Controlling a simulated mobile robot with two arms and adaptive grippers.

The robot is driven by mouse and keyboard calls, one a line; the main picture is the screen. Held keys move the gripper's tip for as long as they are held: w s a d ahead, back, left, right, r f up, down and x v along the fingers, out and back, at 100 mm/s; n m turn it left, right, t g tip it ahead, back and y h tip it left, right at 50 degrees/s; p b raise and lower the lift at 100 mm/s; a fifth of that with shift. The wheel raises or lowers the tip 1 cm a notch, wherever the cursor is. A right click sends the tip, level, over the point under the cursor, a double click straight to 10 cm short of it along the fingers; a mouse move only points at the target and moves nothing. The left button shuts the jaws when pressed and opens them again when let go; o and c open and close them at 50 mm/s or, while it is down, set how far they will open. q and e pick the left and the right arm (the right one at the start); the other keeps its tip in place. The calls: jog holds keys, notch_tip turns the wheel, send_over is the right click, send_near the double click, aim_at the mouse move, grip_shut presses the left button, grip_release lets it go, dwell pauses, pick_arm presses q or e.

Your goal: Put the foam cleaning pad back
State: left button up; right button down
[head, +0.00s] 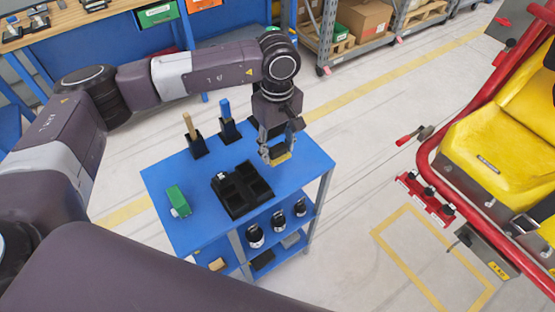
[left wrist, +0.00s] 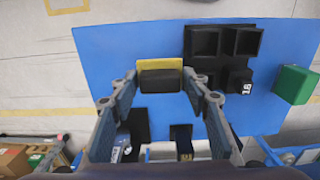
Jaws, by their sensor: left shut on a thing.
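The foam cleaning pad (head: 281,160) is yellow, and in the left wrist view it shows as a yellow pad (left wrist: 160,65) with a black block on it. My left gripper (head: 277,154) is shut on it, with a finger on each side of the black block. The pad is over the back right part of the blue cart top (head: 300,170), beside the black compartment tray (head: 240,190). I cannot tell how high above the top it is. The tray also shows in the left wrist view (left wrist: 222,41); one compartment holds a dark item marked 18 (left wrist: 240,80). My right gripper is not in view.
A green box (head: 178,202) lies at the cart's left. Two black holders (head: 197,147) with a wooden-handled and a blue-handled tool stand at the back. Dark canisters (head: 255,236) are on the lower shelf.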

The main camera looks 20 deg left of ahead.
aim_at(278, 155)
pick_arm(q)
notch_tip(278, 155, down, 3)
jog(key=shift+d+f, duration=0.1)
notch_tip(278, 155, down, 4)
jog(key=shift+r+p, duration=0.1)
jog(key=shift+p, duration=0.7)
jog(key=shift+f, duration=0.3)
jog(key=o, duration=0.7)
jog(key=shift+o, duration=0.2)
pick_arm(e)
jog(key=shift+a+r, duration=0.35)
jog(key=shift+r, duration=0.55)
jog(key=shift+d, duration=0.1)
pick_arm(q)
jog(key=shift+r, duration=0.2)
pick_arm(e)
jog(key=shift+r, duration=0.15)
